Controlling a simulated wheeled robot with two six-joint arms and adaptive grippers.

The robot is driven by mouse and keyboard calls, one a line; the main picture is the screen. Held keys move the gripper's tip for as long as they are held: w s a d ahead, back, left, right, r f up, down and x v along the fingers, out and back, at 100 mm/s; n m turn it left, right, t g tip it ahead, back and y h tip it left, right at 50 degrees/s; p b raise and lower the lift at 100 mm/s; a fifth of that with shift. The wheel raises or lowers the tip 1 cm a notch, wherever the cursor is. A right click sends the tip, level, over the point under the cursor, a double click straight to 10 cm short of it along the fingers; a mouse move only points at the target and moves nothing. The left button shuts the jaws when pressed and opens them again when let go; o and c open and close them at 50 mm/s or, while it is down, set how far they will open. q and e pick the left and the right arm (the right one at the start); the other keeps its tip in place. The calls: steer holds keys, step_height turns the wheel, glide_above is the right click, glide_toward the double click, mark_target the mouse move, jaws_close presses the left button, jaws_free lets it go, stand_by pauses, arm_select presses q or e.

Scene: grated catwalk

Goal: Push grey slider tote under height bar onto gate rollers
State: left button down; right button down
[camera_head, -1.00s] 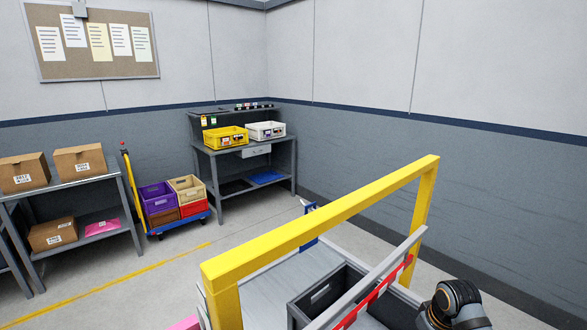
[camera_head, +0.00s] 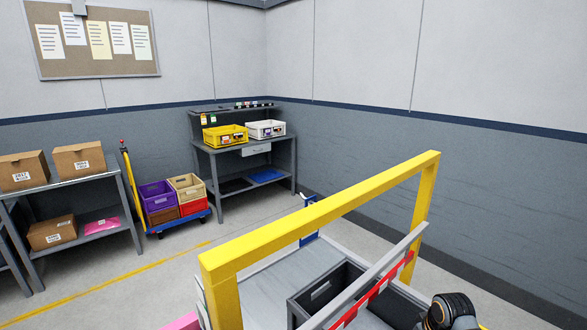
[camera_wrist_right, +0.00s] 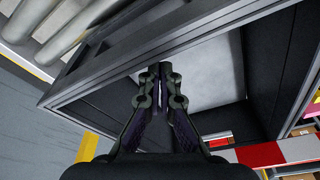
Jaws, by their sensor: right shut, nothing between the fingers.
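The grey tote (camera_head: 318,291) is an open dark box at the lower middle of the head view. A grey bar with a red and white striped strip (camera_head: 375,298) crosses in front of it, and tote shows on both sides. A yellow frame (camera_head: 325,214) spans above and beyond the bar. In the right wrist view the tote's rim (camera_wrist_right: 125,63) and its pale inside floor lie beyond my right gripper (camera_wrist_right: 161,72). Its fingers are shut together and empty over the tote; contact with a wall cannot be told. My left gripper is not in view.
Pale metal rollers (camera_wrist_right: 75,30) lie beside the tote's rim in the right wrist view. A shelf with cartons (camera_head: 78,158), a cart of coloured crates (camera_head: 172,203) and a workbench (camera_head: 245,160) stand far off. The floor between is clear.

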steer(key=shift+s+d, duration=0.1)
steer(key=s+d+p, duration=1.6)
steer(key=s+d, duration=0.1)
steer(key=s, duration=0.4)
steer(key=shift+d, duration=0.4)
stand_by(1.9)
